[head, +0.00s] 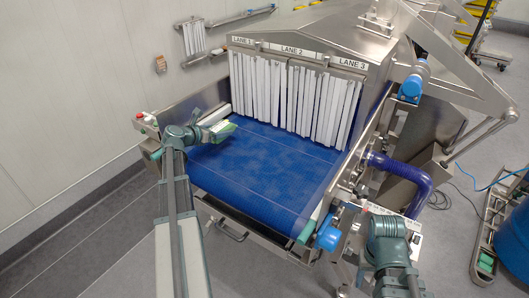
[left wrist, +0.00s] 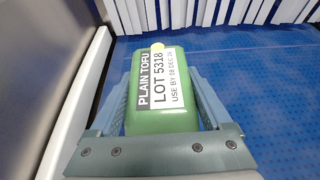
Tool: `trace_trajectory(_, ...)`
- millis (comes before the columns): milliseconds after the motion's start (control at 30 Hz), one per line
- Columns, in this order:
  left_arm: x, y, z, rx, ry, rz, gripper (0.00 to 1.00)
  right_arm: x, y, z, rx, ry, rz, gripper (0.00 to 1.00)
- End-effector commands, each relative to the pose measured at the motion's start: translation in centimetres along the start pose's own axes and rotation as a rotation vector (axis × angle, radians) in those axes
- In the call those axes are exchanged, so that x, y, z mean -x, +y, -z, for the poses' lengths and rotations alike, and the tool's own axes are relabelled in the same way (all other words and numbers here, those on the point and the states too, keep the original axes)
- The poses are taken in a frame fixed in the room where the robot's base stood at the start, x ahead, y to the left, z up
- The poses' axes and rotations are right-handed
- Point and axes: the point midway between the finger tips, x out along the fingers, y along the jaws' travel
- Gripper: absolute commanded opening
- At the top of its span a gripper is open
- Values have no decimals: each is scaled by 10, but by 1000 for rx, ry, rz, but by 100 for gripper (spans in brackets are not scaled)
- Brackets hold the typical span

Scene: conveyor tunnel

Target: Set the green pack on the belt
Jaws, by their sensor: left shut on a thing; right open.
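The green pack (left wrist: 163,112) is a rounded block with a white label reading PLAIN TOFU, LOT 5318. My left gripper (head: 214,131) is shut on it, with one finger on each side of the pack in the left wrist view (left wrist: 163,95). The pack shows as a small green patch in the head view (head: 226,131), over the left part of the blue belt (head: 265,165). I cannot tell whether its underside touches the belt. My right arm shows at the lower right of the head view, but I cannot make out its fingers.
White strip curtains (head: 290,95) hang at the tunnel mouth under signs for LANE 1, LANE 2 and LANE 3. A metal side wall (head: 195,105) edges the belt at the left. A blue hose (head: 410,172) is at the right. The visible belt is otherwise bare.

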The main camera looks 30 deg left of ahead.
Motion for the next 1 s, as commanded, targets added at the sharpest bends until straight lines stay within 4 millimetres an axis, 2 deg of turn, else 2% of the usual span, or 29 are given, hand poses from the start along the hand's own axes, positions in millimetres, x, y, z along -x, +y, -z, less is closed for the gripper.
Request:
trace_trajectory(33, -4, -13, 0, -2, -1, 5, 0, -2, 0, 0, 0, 0, 0, 50)
trace_trajectory(300, -28, -76, -3, -2, -1, 5, 0, -8, -1, 1, 0, 0, 0, 50)
trace_trajectory(500, -44, -113, -6, -1, -1, 4, 0, -12, -1, 1, 0, 0, 0, 50)
trace_trajectory(667, -51, -127, -8, 0, -1, 2, 0, -13, -1, 1, 0, 0, 0, 50)
trace_trajectory(1000, -55, -136, -8, -1, -1, 2, 0, -14, -1, 1, 0, 0, 0, 50)
